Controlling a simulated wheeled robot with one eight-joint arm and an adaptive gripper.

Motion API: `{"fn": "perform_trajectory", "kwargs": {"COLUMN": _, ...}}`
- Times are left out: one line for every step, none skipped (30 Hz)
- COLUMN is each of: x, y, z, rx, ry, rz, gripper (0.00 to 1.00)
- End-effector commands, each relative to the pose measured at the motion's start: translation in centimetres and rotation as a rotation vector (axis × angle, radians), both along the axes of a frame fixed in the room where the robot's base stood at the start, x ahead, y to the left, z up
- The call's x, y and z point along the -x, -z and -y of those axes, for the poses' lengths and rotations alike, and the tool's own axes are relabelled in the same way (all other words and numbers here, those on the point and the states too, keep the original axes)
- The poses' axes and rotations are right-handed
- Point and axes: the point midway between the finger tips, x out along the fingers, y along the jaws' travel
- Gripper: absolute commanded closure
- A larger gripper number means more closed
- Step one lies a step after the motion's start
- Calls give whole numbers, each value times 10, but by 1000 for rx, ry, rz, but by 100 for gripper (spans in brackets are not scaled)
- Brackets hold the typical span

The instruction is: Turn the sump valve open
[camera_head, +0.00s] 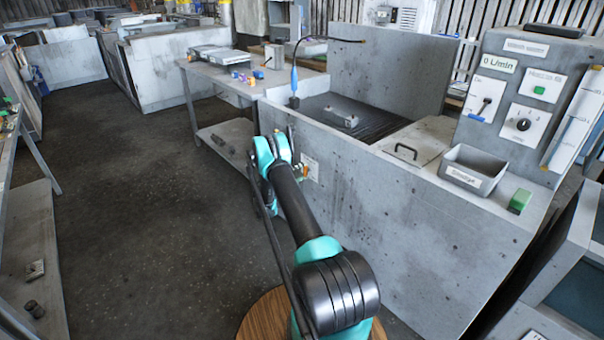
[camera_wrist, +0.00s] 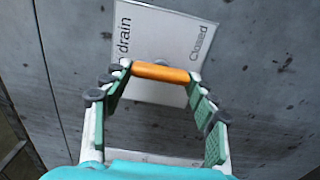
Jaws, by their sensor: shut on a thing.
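The sump valve's orange handle (camera_wrist: 160,72) lies crosswise between my fingertips in the wrist view. My gripper (camera_wrist: 160,76) is shut on it, with a green-padded finger at each end. Behind the handle is a white plate (camera_wrist: 150,28) on the grey wall, reading "drain" at left and "Closed" at right. The handle hides part of the plate, and the valve body is hidden. In the head view my gripper (camera_head: 301,172) is at the front wall of the grey housing (camera_head: 370,215), and my arm covers much of the valve area.
Above the wall are a dark grate (camera_head: 345,118), a lidded panel with a black handle (camera_head: 408,150), a grey labelled bin (camera_head: 473,170) and a green block (camera_head: 519,201). A control panel (camera_head: 525,95) reads 0 L/min. A side table (camera_head: 215,68) stands behind. The floor at left is clear.

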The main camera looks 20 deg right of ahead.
Motion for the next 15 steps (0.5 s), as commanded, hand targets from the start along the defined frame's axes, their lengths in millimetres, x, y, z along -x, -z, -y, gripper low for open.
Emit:
{"fn": "perform_trajectory", "kwargs": {"x": -1, "y": 0, "z": -1, "rx": 1, "ry": -2, "rz": -6, "gripper": 70}}
{"fn": "perform_trajectory", "kwargs": {"x": -1, "y": 0, "z": -1, "rx": 2, "ry": -2, "rz": -9, "gripper": 70}}
{"fn": "perform_trajectory", "kwargs": {"x": -1, "y": 0, "z": -1, "rx": 3, "ry": -2, "rz": -13, "gripper": 70}}
{"fn": "perform_trajectory", "kwargs": {"x": -1, "y": 0, "z": -1, "rx": 4, "ry": -2, "rz": -14, "gripper": 70}}
{"fn": "perform_trajectory", "kwargs": {"x": -1, "y": 0, "z": -1, "rx": 4, "ry": -2, "rz": -14, "gripper": 70}}
{"fn": "perform_trajectory", "kwargs": {"x": -1, "y": 0, "z": -1, "rx": 5, "ry": -3, "rz": -15, "gripper": 70}}
{"fn": "perform_trajectory", "kwargs": {"x": -1, "y": 0, "z": -1, "rx": 5, "ry": -3, "rz": -15, "gripper": 70}}
{"fn": "perform_trajectory", "kwargs": {"x": -1, "y": 0, "z": -1, "rx": 5, "ry": -3, "rz": -15, "gripper": 70}}
{"fn": "perform_trajectory", "kwargs": {"x": -1, "y": 0, "z": -1, "rx": 5, "ry": -3, "rz": -15, "gripper": 70}}
{"fn": "perform_trajectory", "kwargs": {"x": -1, "y": 0, "z": -1, "rx": 5, "ry": -3, "rz": -15, "gripper": 70}}
{"fn": "perform_trajectory", "kwargs": {"x": -1, "y": 1, "z": -1, "rx": 5, "ry": -3, "rz": -15, "gripper": 71}}
{"fn": "perform_trajectory", "kwargs": {"x": -1, "y": 1, "z": -1, "rx": 5, "ry": -3, "rz": -15, "gripper": 71}}
{"fn": "perform_trajectory", "kwargs": {"x": -1, "y": 1, "z": -1, "rx": 5, "ry": -3, "rz": -15, "gripper": 71}}
{"fn": "perform_trajectory", "kwargs": {"x": -1, "y": 1, "z": -1, "rx": 5, "ry": -3, "rz": -15, "gripper": 71}}
{"fn": "perform_trajectory", "kwargs": {"x": -1, "y": 1, "z": -1, "rx": 5, "ry": -3, "rz": -15, "gripper": 41}}
